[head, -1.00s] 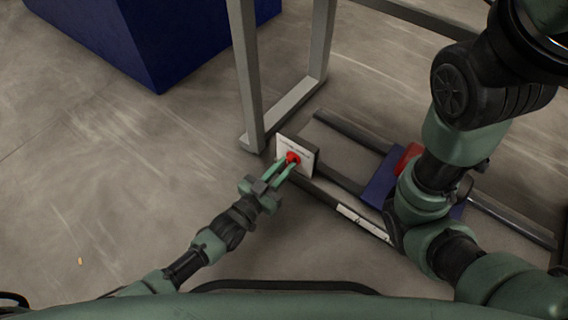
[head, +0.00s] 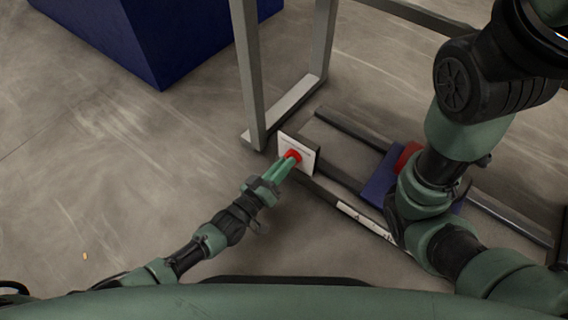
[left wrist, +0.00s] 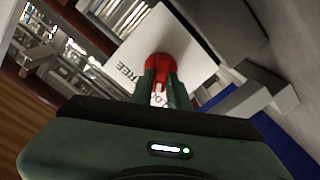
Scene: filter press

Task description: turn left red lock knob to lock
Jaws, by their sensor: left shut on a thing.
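The left red lock knob (head: 292,155) sits on a white label plate (head: 304,166) at the end of a dark rail. My left gripper (head: 286,164) is shut on the knob, with its fingers pointing up and to the right. In the left wrist view the two green fingers (left wrist: 162,85) close on the red knob (left wrist: 160,63). The white plate (left wrist: 187,45) there shows "FREE" to the left of the knob. Other lettering is partly hidden by the fingers. My right arm crosses the right side of the head view, but its gripper is out of the picture.
A grey upright frame (head: 252,85) stands just behind the plate. Two dark rails run to the right, with a blue block (head: 381,178) and a red part (head: 408,156) partly hidden by my right arm. A large blue box (head: 150,40) stands at the back left.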

